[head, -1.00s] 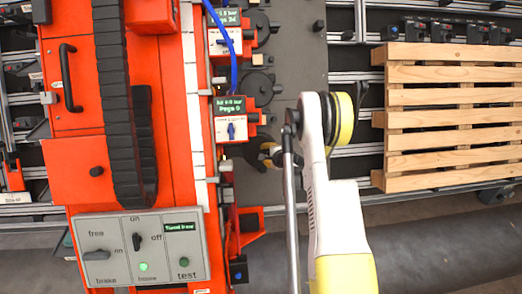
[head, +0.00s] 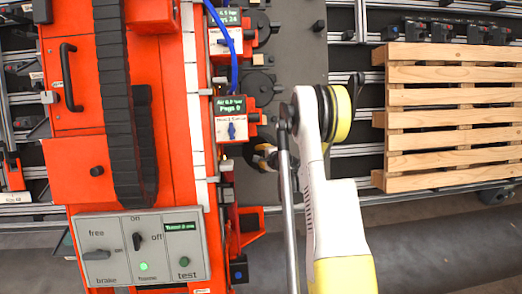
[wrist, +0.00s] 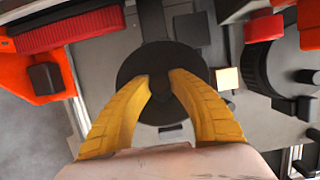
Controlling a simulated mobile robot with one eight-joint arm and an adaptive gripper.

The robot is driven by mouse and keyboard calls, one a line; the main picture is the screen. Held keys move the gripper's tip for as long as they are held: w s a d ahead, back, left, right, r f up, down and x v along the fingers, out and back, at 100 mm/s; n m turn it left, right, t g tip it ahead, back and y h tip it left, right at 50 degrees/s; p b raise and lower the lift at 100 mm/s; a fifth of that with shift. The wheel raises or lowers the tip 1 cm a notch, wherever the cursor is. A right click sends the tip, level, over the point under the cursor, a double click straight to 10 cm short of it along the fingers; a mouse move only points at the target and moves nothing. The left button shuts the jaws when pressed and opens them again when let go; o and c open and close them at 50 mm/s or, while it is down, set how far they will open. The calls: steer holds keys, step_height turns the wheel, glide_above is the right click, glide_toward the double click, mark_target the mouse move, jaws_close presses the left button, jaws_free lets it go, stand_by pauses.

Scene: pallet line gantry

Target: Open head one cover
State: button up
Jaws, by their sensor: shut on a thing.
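A dark round cover (wrist: 128,68) with a dark centre lies under my gripper in the wrist view. My gripper's yellow fingers (wrist: 160,84) come down over the disc and are shut on its dark knob (wrist: 161,102). Little of the knob shows between the fingers. In the head view my gripper (head: 264,158) is small and partly hidden behind my arm, beside the orange gantry. The cover beneath it is mostly hidden there, and no lifting or turning of it can be made out.
An orange head unit (head: 233,118) with a green display stands just above my gripper in the head view. A control panel (head: 140,250) with knobs is at lower left. A blue hose (head: 232,50) hangs above. A wooden pallet (head: 450,120) is at right.

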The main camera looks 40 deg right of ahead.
steer(key=shift+a+r, duration=0.1)
steer(key=shift+a, duration=0.2)
steer(key=shift+c, duration=0.2)
steer(key=shift+a+r, duration=0.2)
steer(key=shift+a, duration=0.75)
jaws_close()
steer(key=o, duration=0.9)
jaws_free()
steer(key=shift+c, duration=0.2)
steer(key=s+a+r, duration=0.4)
steer(key=s, duration=0.3)
steer(key=shift+s+a+r, duration=0.25)
steer(key=shift+a+r, duration=0.05)
steer(key=shift+r, duration=0.1)
